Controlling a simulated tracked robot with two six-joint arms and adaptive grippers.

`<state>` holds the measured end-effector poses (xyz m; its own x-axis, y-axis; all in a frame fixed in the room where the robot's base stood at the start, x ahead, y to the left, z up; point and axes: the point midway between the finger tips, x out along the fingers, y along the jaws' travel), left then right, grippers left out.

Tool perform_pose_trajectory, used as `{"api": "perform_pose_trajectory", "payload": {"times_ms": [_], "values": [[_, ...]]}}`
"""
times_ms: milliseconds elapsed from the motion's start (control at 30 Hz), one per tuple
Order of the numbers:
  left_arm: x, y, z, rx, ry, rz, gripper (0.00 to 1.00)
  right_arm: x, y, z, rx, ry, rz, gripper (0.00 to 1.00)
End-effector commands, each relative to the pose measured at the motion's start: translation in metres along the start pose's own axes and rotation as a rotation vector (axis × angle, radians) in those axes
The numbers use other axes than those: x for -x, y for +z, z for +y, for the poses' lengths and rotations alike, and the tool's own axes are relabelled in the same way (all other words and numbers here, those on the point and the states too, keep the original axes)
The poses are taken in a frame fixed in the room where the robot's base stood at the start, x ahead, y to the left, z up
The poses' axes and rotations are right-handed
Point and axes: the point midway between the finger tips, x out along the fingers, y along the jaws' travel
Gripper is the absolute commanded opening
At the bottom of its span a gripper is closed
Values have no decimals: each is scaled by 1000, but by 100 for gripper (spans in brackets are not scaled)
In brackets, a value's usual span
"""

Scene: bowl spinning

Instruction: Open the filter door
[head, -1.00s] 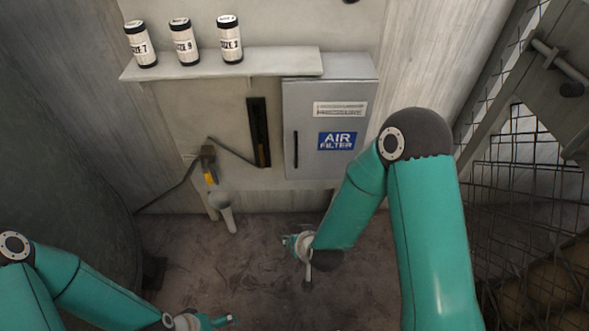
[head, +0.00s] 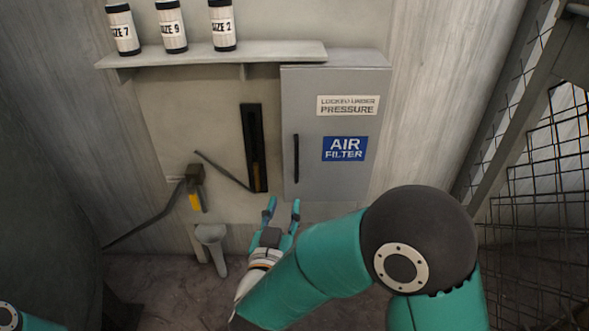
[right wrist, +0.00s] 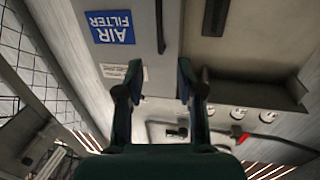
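The filter door (head: 345,180) is a grey cabinet front with a blue "AIR FILTER" sign and a "LOCKED UNDER PRESSURE" label. It is closed. A thin dark vertical handle (head: 296,158) is near its left edge. My right gripper (head: 282,208) is open and empty, fingers pointing up, just below the handle in the picture and apart from it. In the right wrist view the door (right wrist: 150,50) appears upside down, with the handle (right wrist: 160,25) beyond the gap between the open fingers (right wrist: 160,82). My left gripper is out of view.
A shelf (head: 200,57) above holds three labelled canisters (head: 172,27). Left of the door are a dark vertical slot (head: 253,150) with a lever and a grey-and-yellow device (head: 195,188). A pale pipe (head: 212,245) is below. Wire mesh (head: 540,180) stands at the right.

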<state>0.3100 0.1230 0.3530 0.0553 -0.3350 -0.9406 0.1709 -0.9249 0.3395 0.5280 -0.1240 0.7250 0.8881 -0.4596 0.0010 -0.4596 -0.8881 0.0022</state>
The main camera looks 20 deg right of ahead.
Motion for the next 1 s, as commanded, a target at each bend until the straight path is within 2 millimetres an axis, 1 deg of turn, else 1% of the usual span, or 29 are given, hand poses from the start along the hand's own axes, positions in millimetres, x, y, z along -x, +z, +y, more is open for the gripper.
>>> {"api": "perform_pose_trajectory", "payload": {"times_ms": [167, 500, 600, 700, 800, 900, 1000], "values": [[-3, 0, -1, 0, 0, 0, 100, -29, 1, 2, -2, 6, 0, 37], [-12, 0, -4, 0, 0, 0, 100, -103, 2, 2, -1, 4, 0, 37], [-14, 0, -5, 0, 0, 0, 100, -122, 2, 2, -1, 4, -1, 37], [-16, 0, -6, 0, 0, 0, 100, -138, 2, 2, -1, 2, -1, 37], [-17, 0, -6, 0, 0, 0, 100, -149, 1, 1, 0, 1, -1, 37], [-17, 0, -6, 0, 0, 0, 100, -156, 1, 1, 0, 0, 0, 37], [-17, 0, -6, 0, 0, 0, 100, -159, 1, 1, 1, -1, -1, 37]]}}
